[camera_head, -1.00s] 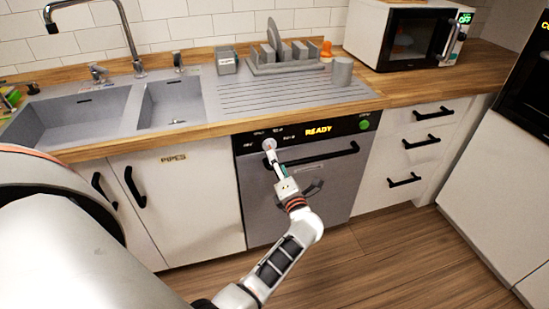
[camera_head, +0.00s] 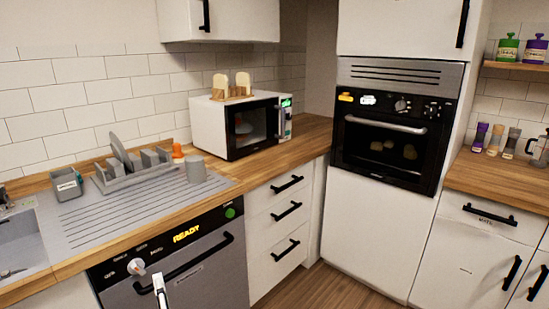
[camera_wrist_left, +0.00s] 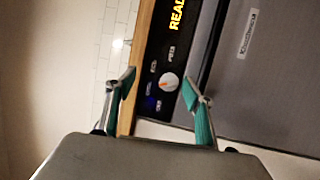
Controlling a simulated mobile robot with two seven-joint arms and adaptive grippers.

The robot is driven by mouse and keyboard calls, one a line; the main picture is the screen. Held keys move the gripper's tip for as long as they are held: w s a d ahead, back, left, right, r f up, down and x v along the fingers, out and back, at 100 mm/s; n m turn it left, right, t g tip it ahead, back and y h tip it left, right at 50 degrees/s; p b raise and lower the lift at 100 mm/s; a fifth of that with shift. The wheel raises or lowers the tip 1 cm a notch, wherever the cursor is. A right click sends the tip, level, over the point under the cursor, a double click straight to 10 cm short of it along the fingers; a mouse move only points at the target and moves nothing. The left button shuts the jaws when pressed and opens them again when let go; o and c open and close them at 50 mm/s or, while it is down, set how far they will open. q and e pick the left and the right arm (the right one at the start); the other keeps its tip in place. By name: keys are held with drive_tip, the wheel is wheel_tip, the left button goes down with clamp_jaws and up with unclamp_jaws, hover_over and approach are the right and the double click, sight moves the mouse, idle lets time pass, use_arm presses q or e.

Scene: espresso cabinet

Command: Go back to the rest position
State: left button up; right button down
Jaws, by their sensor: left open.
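My left gripper (camera_head: 160,288) shows at the bottom edge of the head view, just below and right of the round white knob (camera_head: 136,266) on the dishwasher panel. In the left wrist view its two fingers with green pads stand spread (camera_wrist_left: 158,82), with nothing between them. The knob (camera_wrist_left: 168,82) shows beyond the fingertips, and the gripper looks apart from it. The dishwasher (camera_head: 205,275) is closed, with READY lit in yellow and a green light. Most of my left arm is outside the head view. My right gripper is not in view.
A built-in oven (camera_head: 392,140) stands right of the drawers (camera_head: 278,225). Some floor (camera_head: 318,290) is clear.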

use_arm(q)
drive_tip(key=s+d+f+m+g+h, duration=0.1)
drive_tip(key=s+d+f+m+h, duration=0.5)
drive_tip(key=m, duration=0.4)
drive_tip(key=s+d+f+m+h, duration=0.4)
drive_tip(key=s+d+m+h, duration=0.25)
drive_tip(key=m, duration=0.35)
drive_tip(key=s+f+m+g, duration=0.2)
drive_tip(key=s+f+m, duration=0.2)
drive_tip(key=s, duration=0.3)
drive_tip(key=s+f+m+g, duration=0.3)
drive_tip(key=s+f+m, duration=0.1)
drive_tip(key=s, duration=0.4)
drive_tip(key=shift+d+g, duration=0.2)
drive_tip(key=shift+g, duration=0.1)
drive_tip(key=shift+h, duration=0.25)
